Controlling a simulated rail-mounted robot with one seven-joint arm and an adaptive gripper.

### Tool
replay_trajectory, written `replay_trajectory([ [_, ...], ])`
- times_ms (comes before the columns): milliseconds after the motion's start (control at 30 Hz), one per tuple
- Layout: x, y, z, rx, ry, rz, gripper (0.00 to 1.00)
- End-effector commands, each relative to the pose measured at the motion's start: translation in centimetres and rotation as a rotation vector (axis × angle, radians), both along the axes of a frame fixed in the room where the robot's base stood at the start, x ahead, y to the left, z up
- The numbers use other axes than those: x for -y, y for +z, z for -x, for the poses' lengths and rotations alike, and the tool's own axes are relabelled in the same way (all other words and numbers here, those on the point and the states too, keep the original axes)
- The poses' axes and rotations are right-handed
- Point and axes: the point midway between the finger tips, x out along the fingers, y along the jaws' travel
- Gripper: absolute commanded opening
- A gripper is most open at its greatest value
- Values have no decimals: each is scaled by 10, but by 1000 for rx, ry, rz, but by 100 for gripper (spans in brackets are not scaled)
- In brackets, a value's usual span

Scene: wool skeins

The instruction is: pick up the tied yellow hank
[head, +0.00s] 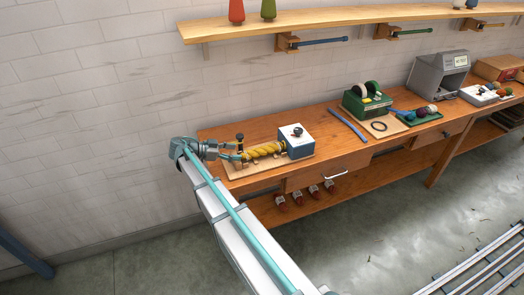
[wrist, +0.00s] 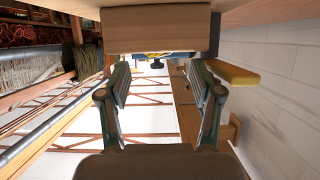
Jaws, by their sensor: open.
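The yellow hank (head: 264,150) is a thick twisted roll. In the head view it lies on a light wooden board on the bench, between a dark-knobbed post and a blue-and-white box. My gripper (head: 237,151) is at the hank's left end, with its teal fingers pointing toward it. I cannot tell whether they touch it. In the wrist view my gripper (wrist: 158,76) is open, with its two fingers wide apart and nothing held between them. A small patch of yellow shows beyond the fingertips there, mostly hidden behind a wooden block.
The blue-and-white box (head: 296,141) stands close at the hank's right end. The dark-knobbed post (head: 240,138) rises just behind my fingers. A blue strip (head: 347,124) and a green machine (head: 367,102) are farther right. Bare bench (head: 325,122) lies between box and strip.

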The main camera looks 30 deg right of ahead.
Motion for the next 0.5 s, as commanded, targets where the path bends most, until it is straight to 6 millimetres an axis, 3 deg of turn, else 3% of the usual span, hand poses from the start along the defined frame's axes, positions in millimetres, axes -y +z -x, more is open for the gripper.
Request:
replay_trajectory([
  [300, 36, -14, 9, -1, -1, 0, 65],
  [500, 38, -17, 9, 0, 0, 0, 65],
])
